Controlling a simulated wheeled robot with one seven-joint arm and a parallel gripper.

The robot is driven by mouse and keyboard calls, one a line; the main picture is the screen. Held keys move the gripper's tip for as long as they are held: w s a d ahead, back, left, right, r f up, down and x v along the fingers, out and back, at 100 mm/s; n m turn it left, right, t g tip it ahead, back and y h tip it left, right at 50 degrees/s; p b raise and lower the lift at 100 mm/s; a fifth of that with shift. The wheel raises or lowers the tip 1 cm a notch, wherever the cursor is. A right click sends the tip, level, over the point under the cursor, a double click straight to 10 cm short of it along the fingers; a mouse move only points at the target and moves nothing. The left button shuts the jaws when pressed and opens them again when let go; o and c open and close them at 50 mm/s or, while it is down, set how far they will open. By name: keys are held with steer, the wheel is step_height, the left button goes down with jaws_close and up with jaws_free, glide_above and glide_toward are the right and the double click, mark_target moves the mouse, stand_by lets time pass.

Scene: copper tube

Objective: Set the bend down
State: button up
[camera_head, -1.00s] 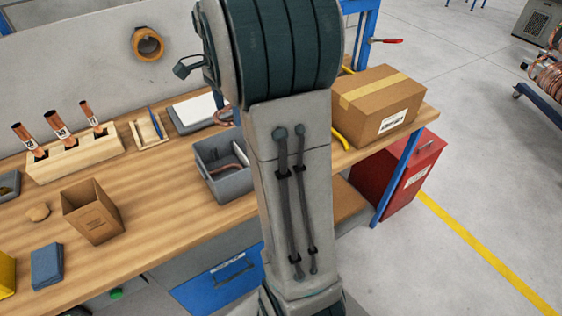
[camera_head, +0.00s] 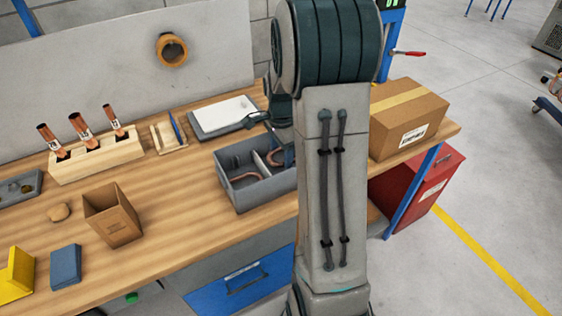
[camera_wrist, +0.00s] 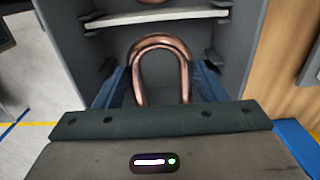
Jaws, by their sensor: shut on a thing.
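A copper U-shaped bend (camera_wrist: 160,45) is held between the two blue fingers of my gripper (camera_wrist: 160,88), with its curved end pointing away from the wrist. It is at a compartment of the grey divided bin (camera_head: 262,192), whose walls show on both sides in the wrist view (camera_wrist: 235,45). In the head view my gripper (camera_head: 283,150) is at the bin's right compartment, partly hidden by my arm. I cannot tell whether the bend touches the bin floor. Another copper piece (camera_head: 243,177) lies in the left compartment.
A cardboard box (camera_head: 408,118) stands right of my arm. A white-topped grey tray (camera_head: 225,115) lies behind the bin. A wooden block (camera_head: 97,160) with copper tubes and an open brown carton (camera_head: 112,217) stand to the left. Bare bench top lies between carton and bin.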

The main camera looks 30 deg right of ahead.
mark_target(281, 163)
steer(key=shift+f, duration=2.5)
steer(key=shift+f, duration=0.15)
steer(key=o, duration=0.7)
step_height(281, 163, up, 11)
steer(key=s+a+r+n+t, duration=0.1)
steer(key=s+a+r+n, duration=0.1)
steer(key=s+a+n, duration=0.2)
steer(key=s+a+r+n+t, duration=0.1)
steer(key=s+a+r+n, duration=0.1)
steer(key=s+a+n, duration=0.3)
steer(key=s+a+r+n+t, duration=0.1)
steer(key=s+a+n, duration=0.3)
steer(key=s+n, duration=0.4)
steer(key=shift+s+a+r+n+b, duration=0.1)
steer(key=shift+s+r+n+b, duration=0.15)
steer(key=shift+s, duration=0.35)
steer(key=shift+s+a+r+n+b, duration=0.15)
steer(key=shift+s+r, duration=0.15)
steer(key=shift+s, duration=0.3)
